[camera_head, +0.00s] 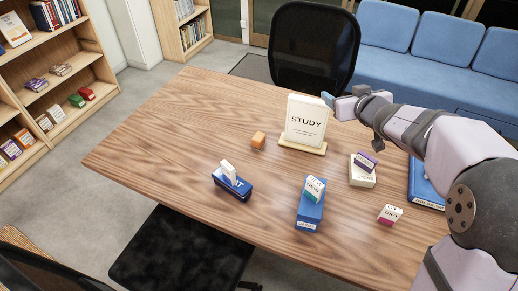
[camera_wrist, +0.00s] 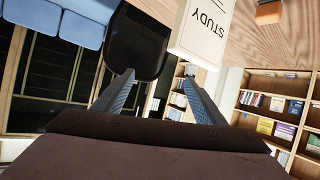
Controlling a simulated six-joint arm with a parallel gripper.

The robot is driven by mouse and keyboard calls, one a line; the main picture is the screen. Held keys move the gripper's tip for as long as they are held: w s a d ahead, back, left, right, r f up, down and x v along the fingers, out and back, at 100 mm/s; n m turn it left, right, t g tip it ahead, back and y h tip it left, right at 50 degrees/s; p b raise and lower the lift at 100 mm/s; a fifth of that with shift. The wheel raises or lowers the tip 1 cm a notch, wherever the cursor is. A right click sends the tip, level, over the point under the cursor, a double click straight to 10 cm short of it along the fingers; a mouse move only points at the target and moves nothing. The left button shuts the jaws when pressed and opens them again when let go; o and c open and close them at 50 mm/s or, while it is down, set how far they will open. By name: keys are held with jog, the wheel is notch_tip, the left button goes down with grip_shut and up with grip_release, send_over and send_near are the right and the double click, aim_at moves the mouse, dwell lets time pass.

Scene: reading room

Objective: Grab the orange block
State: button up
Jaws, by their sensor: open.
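The small orange block (camera_head: 259,140) lies on the wooden table, left of the STUDY sign, in the head view. In the wrist view the orange block (camera_wrist: 269,12) shows at the top right edge, partly cut off. My gripper (camera_head: 328,99) is at the upper right of the sign in the head view, level with its top and apart from the block. In the wrist view my gripper (camera_wrist: 152,88) has its two fingers spread with nothing between them.
The white STUDY sign (camera_head: 305,122) stands between my gripper and the block. Books and small blocks, including a blue box (camera_head: 310,207), a dark blue box (camera_head: 232,185) and a cream box (camera_head: 362,171), sit nearer the front. The table (camera_head: 165,140) is clear at left.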

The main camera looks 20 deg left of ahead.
aim_at(260, 137)
jog(key=s+a+f+n+g+y+b, duration=0.2)
jog(key=s+a+n+g+y, duration=0.15)
jog(key=a, duration=0.55)
jog(key=s+a+f+n+g+y+b, duration=0.1)
jog(key=s+a+f+n+g+y, duration=0.25)
jog(key=a, duration=0.45)
jog(key=shift+m+t, duration=0.4)
jog(key=shift+t, duration=0.1)
jog(key=f, duration=1)
jog(key=w+f, duration=0.1)
jog(key=f, duration=0.3)
jog(key=shift+f, duration=0.4)
jog(key=shift+p+x, duration=0.55)
jog(key=shift+x, duration=3.15)
jog(key=shift+s, duration=0.15)
jog(key=c, duration=1.1)
